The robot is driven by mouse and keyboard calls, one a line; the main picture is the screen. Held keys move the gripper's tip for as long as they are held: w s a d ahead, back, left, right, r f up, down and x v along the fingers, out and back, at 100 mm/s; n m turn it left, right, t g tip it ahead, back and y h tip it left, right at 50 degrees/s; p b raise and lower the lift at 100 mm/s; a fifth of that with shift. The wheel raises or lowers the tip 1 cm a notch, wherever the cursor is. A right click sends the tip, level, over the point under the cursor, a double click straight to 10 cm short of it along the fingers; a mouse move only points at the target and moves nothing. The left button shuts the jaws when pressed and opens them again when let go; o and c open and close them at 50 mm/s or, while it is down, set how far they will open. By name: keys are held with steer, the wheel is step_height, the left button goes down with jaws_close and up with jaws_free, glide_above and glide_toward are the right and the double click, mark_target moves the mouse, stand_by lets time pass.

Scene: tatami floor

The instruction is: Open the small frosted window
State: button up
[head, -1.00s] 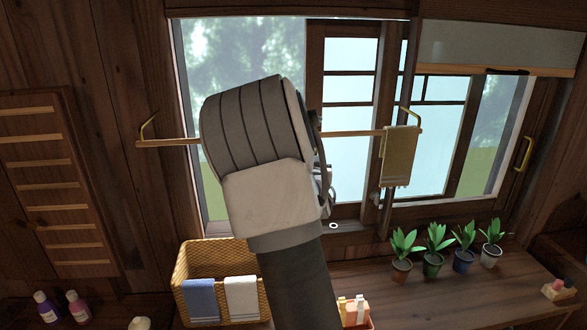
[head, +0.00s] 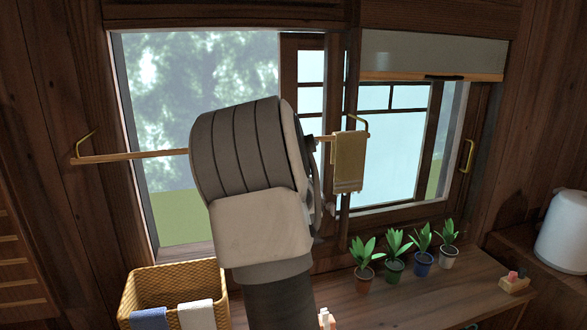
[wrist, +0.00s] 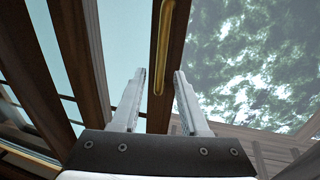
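The frosted window panel (head: 311,98), dark wood with pale panes, stands partly behind the middle post in the head view. To its left is a wide clear stretch with trees behind. In the wrist view its pale pane (wrist: 118,35) is at the left. A dark stile with a long brass pull (wrist: 166,40) runs between my fingers, trees to its right. My gripper (wrist: 159,76) is open, fingers apart on either side of the stile; whether they touch it I cannot tell. In the head view my own arm hides the fingers.
A towel rail (head: 130,156) with a tan towel (head: 348,162) crosses before the window. Several potted plants (head: 395,265) stand on the wooden counter (head: 390,305). A wicker basket (head: 150,284) with cloths is at lower left. A rolled blind (head: 430,54) hangs at upper right.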

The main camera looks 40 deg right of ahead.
steer(key=shift+s+a, duration=0.1)
steer(key=v, duration=1.7)
steer(key=shift+b, duration=0.35)
steer(key=a+f+n+g+y+p, duration=0.1)
steer(key=a+n+g+y+p, duration=0.2)
steer(key=a+y, duration=1)
steer(key=s+a+n+g+h+p, duration=0.1)
steer(key=s+a+n+g, duration=0.3)
steer(key=s+a, duration=1)
steer(key=a+f+g+h, duration=0.1)
steer(key=a, duration=0.2)
steer(key=shift+a+g, duration=0.15)
steer(key=shift+g, duration=0.25)
